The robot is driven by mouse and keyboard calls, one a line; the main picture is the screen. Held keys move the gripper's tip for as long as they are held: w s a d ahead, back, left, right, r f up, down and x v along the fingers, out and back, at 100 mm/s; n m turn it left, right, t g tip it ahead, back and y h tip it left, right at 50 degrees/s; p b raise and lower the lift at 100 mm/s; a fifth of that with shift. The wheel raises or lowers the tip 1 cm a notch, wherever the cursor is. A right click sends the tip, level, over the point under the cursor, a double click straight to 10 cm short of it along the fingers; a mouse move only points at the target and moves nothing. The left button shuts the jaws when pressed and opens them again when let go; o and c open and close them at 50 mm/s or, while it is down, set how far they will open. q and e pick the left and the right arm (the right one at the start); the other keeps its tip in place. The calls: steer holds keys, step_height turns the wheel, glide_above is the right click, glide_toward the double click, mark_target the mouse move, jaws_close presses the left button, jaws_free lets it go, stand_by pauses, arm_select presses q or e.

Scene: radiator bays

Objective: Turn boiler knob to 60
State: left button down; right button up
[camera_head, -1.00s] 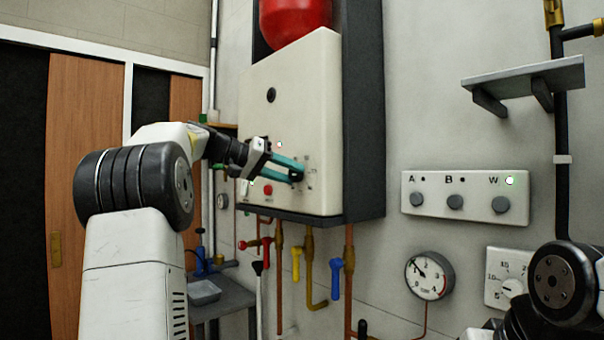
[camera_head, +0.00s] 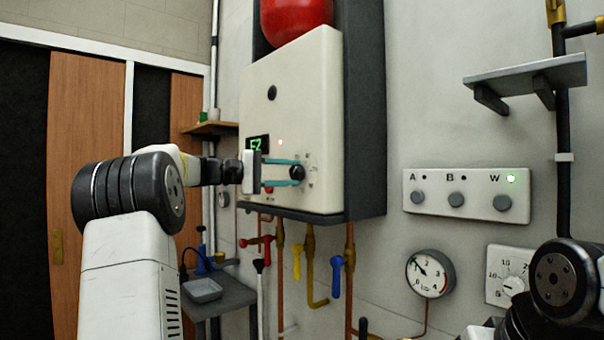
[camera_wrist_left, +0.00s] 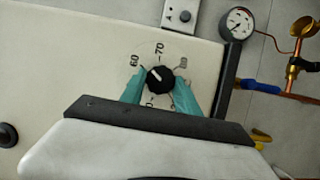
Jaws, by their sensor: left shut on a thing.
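The white boiler (camera_head: 310,75) hangs on the wall, with its black knob (camera_head: 297,172) low on the front panel. In the left wrist view the knob (camera_wrist_left: 160,80) sits in a dial with 60, 70 and 80 printed around its upper side. Its white mark points up and left, roughly towards 60. My left gripper (camera_head: 295,174) is shut on the knob, its teal fingers on either side of it. A green-lit display (camera_head: 257,144) is partly covered by the gripper and hard to read. My right gripper is out of view.
A red vessel (camera_head: 297,22) sits above the boiler. Pipes with red, yellow and blue (camera_head: 336,265) valve handles run below it. A switch panel (camera_head: 458,196), a gauge (camera_head: 430,274) and a shelf (camera_head: 530,80) are on the right wall. A small table (camera_head: 222,297) stands lower left.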

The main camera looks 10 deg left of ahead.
arm_select(q)
steer(key=shift+f+n+t+h, duration=0.1)
steer(key=shift+n+t+h, duration=0.25)
steer(key=shift+n, duration=0.55)
steer(key=c, duration=0.9)
jaws_free()
steer(key=v, duration=0.8)
